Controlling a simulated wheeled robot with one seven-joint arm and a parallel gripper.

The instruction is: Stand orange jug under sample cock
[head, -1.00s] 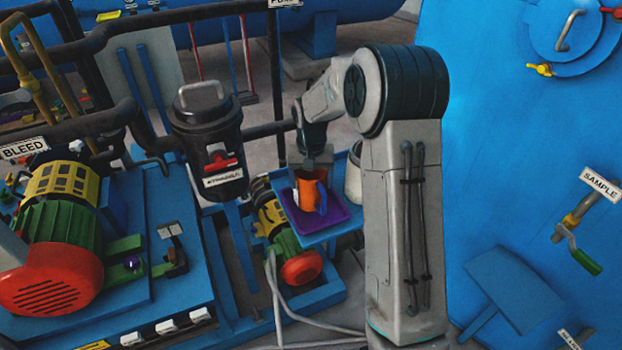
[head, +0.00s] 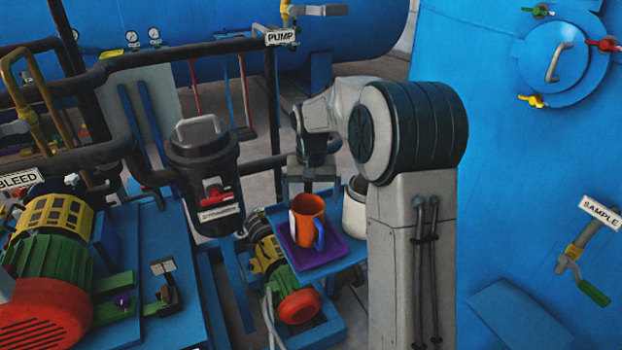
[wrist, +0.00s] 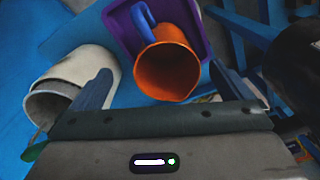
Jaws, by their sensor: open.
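The orange jug (head: 308,222) with a blue handle stands upright on a purple tray (head: 290,255). In the wrist view the jug (wrist: 166,72) shows its open mouth, with the handle pointing away from my gripper. My gripper (head: 312,180) is open and empty, just above and behind the jug in the head view. In the wrist view its fingers (wrist: 170,85) are spread on either side of the jug's mouth; I cannot tell the exact gap. The sample cock (head: 572,258), with a green handle and a SAMPLE label, is on the blue vessel at the right.
A white pot (head: 355,212) stands right of the jug on the same blue shelf (head: 340,262). A black canister (head: 205,175) and pipes are to the left. A blue plate (head: 515,315) is below the sample cock. My arm stands between the shelf and that vessel.

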